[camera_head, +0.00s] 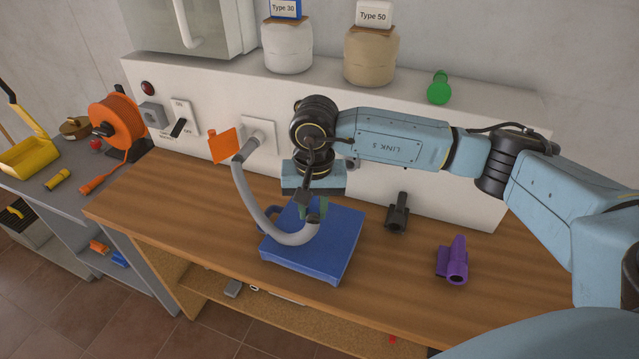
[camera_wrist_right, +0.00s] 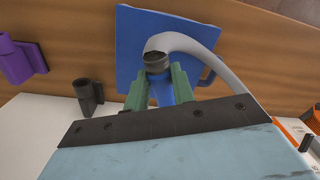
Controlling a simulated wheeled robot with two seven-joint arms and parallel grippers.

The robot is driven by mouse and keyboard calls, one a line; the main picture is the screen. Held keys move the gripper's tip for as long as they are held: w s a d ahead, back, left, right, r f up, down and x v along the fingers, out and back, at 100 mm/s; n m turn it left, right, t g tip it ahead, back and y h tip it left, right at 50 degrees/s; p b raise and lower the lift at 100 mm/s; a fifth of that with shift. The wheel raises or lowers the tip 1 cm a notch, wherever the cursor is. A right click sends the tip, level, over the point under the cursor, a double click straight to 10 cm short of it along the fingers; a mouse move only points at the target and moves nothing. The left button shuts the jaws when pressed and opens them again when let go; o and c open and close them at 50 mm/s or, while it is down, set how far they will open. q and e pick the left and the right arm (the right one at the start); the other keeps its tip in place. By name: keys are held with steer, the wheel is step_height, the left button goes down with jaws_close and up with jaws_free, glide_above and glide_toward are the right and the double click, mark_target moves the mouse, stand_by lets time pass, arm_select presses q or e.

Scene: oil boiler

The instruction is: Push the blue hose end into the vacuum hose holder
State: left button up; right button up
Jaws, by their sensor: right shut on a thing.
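My right gripper (camera_head: 314,210) comes in from the right and points down over the blue board. In the wrist view its green fingers (camera_wrist_right: 160,88) are shut on the blue hose end (camera_wrist_right: 162,93), with a dark ring at its mouth. The grey hose (camera_head: 248,197) curves from the wall outlet down to the gripper; it also shows in the wrist view (camera_wrist_right: 195,47). A black socket-like piece (camera_head: 397,214) and a purple one (camera_head: 455,262) stand right of the board. I cannot tell which is the vacuum hose holder. My left gripper is not in view.
The blue board (camera_head: 345,245) lies on the wooden bench (camera_head: 190,225). An orange flap (camera_head: 222,146) is beside the wall outlet (camera_head: 259,135). Two jars (camera_head: 287,47) and a green piece (camera_head: 439,88) stand on the ledge above. Bench space between board and black piece is clear.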

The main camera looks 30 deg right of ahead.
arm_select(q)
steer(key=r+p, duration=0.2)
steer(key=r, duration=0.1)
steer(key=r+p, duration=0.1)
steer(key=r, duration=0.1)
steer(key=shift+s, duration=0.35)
arm_select(e)
steer(key=d+m, duration=0.1)
steer(key=m, duration=0.1)
steer(key=d+f+m, duration=0.1)
steer(key=d+m, duration=0.1)
steer(key=shift+s+d+m, duration=0.1)
steer(key=shift+d+m, duration=0.05)
steer(key=shift+m, duration=0.15)
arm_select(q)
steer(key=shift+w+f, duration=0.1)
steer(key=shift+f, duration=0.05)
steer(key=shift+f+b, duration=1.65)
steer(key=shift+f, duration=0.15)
arm_select(e)
steer(key=shift+w+d, duration=1.6)
steer(key=shift+d, duration=0.2)
arm_select(q)
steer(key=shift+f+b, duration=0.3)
steer(key=shift+b, duration=0.05)
